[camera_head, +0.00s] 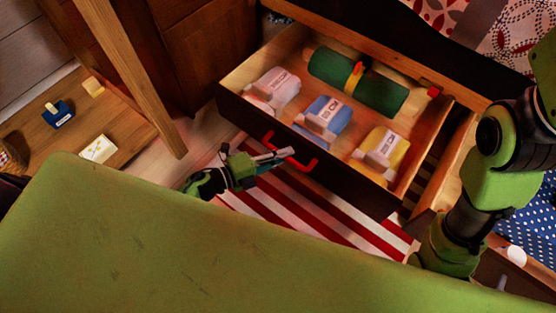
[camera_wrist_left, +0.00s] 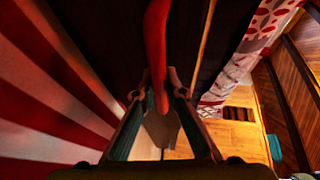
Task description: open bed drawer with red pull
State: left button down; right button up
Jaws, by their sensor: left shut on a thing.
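The bed drawer (camera_head: 238,107) is pulled well out, and its inside is in plain view. Its red pull (camera_head: 308,166) is a loop on the dark front. My left gripper (camera_head: 276,157) is at the pull, shut on it. In the left wrist view the red pull (camera_wrist_left: 156,45) runs down between the two fingers (camera_wrist_left: 160,98). The fingers hide part of the pull in the head view. My right arm shows at the right of the head view, but its gripper is out of view.
The drawer holds pink (camera_head: 272,88), blue (camera_head: 323,118) and yellow (camera_head: 381,151) bundles and a green roll (camera_head: 356,82). A red-and-white striped rug (camera_head: 310,222) lies below. A low wooden table (camera_head: 40,140) with small items stands left. A wooden post (camera_head: 130,75) rises beside it.

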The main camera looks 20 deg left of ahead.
pick_arm(q)
jog(key=w, duration=0.1)
jog(key=w+d, duration=0.1)
jog(key=shift+w, duration=0.35)
jog(key=c, duration=2)
grip_release()
jog(key=shift+c, duration=0.2)
jog(key=v, duration=1.2)
jog(key=shift+r, duration=0.1)
